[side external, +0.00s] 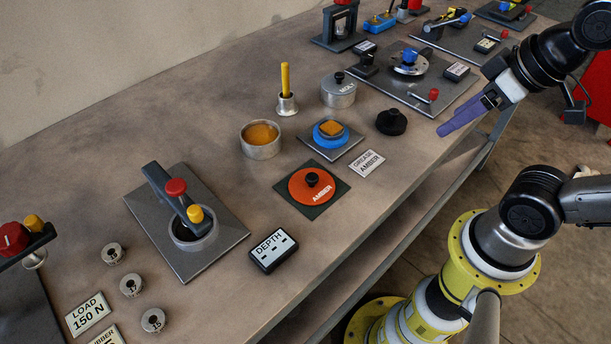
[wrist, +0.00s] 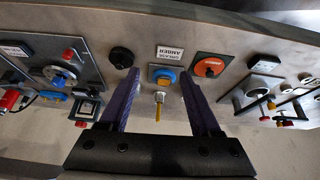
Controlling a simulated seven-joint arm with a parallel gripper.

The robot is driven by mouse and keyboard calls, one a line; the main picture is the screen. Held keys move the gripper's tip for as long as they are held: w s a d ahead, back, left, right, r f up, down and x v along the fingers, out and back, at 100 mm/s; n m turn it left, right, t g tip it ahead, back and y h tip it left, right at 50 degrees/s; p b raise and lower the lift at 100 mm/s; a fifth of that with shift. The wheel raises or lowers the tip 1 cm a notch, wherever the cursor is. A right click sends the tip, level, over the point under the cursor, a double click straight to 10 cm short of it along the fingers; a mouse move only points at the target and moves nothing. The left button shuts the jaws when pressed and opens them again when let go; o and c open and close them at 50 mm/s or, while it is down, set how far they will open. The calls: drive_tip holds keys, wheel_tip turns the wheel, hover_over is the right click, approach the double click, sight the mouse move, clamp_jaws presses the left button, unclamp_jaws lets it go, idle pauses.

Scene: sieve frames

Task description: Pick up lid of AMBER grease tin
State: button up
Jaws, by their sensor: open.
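The orange lid (side external: 300,192) marked AMBER lies flat on a dark square pad (side external: 337,183), with a black knob (side external: 312,179) on top. The lid also shows in the wrist view (wrist: 205,62), right of my fingers. An open metal tin (side external: 262,148) with amber grease stands behind the lid, to its left. A GREASE AMBER card (side external: 367,163) lies right of the lid. My gripper (side external: 442,132) is open and empty, above the bench's front edge, right of the lid and apart from it. Its two purple fingers show spread in the wrist view (wrist: 160,76).
A blue holder with an orange block (side external: 330,129), a black knobbed piece (side external: 391,122), a lidded metal tin (side external: 338,93) and a cup with a yellow stick (side external: 287,103) stand near. A press on a plate (side external: 215,225) and a DEPTH box (side external: 272,250) are nearer the left.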

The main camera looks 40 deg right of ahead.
drive_tip(key=w+a+r+n+g, duration=0.1)
drive_tip(key=w+r+n, duration=0.4)
drive_tip(key=n+g, duration=0.5)
drive_tip(key=n, duration=0.3)
hover_over(312, 176)
wheel_tip(312, 176, down, 6)
wheel_tip(312, 176, down, 13)
drive_tip(key=shift+f, duration=0.1)
clamp_jaws()
